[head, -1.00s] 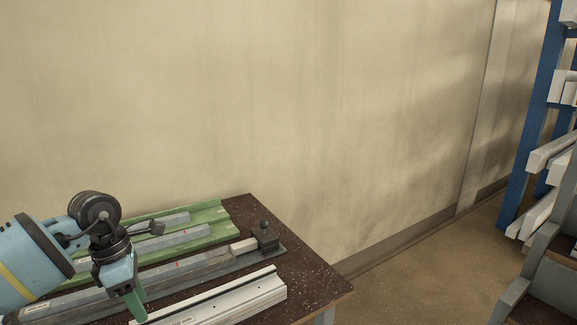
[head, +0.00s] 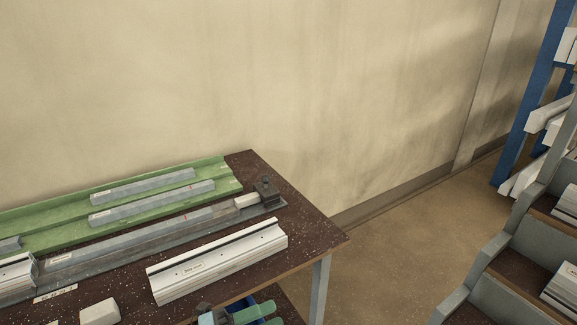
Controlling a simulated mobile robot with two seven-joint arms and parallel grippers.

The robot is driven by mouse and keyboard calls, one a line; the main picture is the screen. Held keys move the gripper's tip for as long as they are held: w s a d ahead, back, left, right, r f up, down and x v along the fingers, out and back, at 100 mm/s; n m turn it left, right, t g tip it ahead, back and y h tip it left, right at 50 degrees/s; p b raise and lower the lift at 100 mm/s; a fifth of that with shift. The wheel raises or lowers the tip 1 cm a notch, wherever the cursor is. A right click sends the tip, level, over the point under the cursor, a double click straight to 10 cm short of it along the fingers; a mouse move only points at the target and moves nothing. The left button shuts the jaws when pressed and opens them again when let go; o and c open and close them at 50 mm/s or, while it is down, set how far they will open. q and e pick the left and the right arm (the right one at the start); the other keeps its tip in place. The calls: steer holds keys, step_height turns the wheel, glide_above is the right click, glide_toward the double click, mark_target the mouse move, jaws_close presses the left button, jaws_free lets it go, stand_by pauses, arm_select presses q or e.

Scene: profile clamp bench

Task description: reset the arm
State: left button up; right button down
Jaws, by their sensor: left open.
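My right gripper is not in view. The bench (head: 310,238) has a dark speckled top. A silver profile (head: 217,262) lies along its front edge, apart from the gripper.
A green tray (head: 50,217) with grey bars lies at the back of the bench. A long grey clamp fixture (head: 150,238) lies before it. A pale block (head: 100,312) sits near the front. Stepped shelving (head: 488,275) stands right; open floor (head: 390,250) lies between.

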arm_select(q)
steer(key=s+a+f+n+t+y+p, duration=0.1)
steer(key=s+a+f+n+t+y, duration=0.4)
steer(key=n, duration=0.6)
steer(key=s+a+f+n+t+y+p, duration=0.1)
steer(key=s+a+f+n+t+y, duration=0.1)
steer(key=a+f+n+t+y, duration=0.65)
steer(key=s+f+n+g+y, duration=0.1)
steer(key=s+f+n+g, duration=0.2)
steer(key=s, duration=0.3)
steer(key=s+a+f+n+g+y, duration=0.1)
steer(key=s+f+n+g, duration=0.2)
steer(key=s, duration=0.3)
steer(key=s+a+f+n+g+y, duration=0.1)
steer(key=s+f+n+g, duration=0.2)
steer(key=s+n+g, duration=0.1)
steer(key=shift+s+a+n+g+y+p, duration=0.15)
steer(key=shift+s+n+g+y+p, duration=0.2)
steer(key=shift+s+g, duration=0.55)
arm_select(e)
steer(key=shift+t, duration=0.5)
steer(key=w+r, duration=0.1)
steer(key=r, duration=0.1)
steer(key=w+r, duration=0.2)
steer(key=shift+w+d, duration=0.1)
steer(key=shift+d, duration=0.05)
arm_select(q)
steer(key=shift+s+t, duration=0.2)
steer(key=shift+t, duration=0.05)
